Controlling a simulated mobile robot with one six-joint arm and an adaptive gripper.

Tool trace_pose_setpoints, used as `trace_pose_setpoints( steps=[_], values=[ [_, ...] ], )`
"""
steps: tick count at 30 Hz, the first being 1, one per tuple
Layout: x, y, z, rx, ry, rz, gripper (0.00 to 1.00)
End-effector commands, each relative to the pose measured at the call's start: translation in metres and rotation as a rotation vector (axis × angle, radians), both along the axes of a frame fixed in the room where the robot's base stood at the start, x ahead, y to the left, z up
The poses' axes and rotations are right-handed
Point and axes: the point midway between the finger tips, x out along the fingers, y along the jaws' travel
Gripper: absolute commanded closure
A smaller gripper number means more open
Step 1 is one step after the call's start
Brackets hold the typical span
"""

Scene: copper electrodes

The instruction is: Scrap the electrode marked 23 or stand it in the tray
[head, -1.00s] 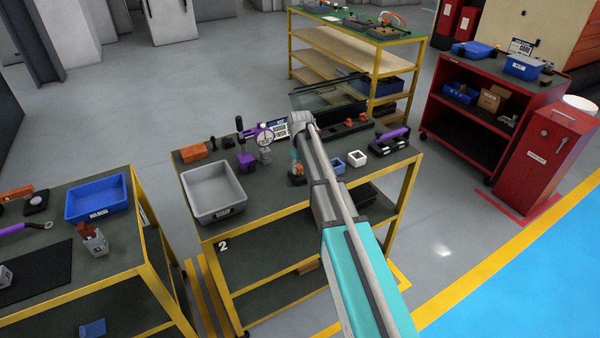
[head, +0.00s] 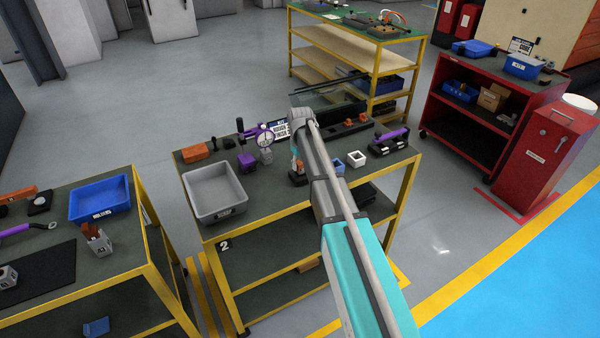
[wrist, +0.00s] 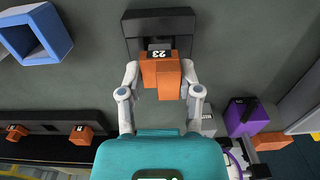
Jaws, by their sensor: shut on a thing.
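In the wrist view, the copper-orange electrode marked 23 (wrist: 163,78) sits between the two fingers of my gripper (wrist: 160,70), which is shut on it. A dark block (wrist: 158,22) shows just beyond the electrode; I cannot tell whether they touch. In the head view, my gripper (head: 298,164) is low over the middle bench, partly hidden by my arm. The grey scrap bin (head: 217,209) stands at the left end of that bench. The long dark tray (head: 352,131) with copper pieces lies at the back right, partly hidden by my arm; it also shows in the wrist view (wrist: 52,150).
A blue square frame (head: 337,167) and a white one (head: 356,159) stand just right of my gripper. Bare bench lies between the bin and my gripper.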

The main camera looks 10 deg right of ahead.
Motion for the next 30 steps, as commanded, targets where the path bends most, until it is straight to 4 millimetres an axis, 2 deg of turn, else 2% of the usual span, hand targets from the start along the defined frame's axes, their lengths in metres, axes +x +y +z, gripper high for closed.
trace_pose_setpoints(
  steps=[20,30],
  values=[
    [0.000,0.000,0.006,0.000,0.000,0.000,1.00],
    [0.000,0.000,0.020,0.000,0.000,0.000,1.00]
  ],
)
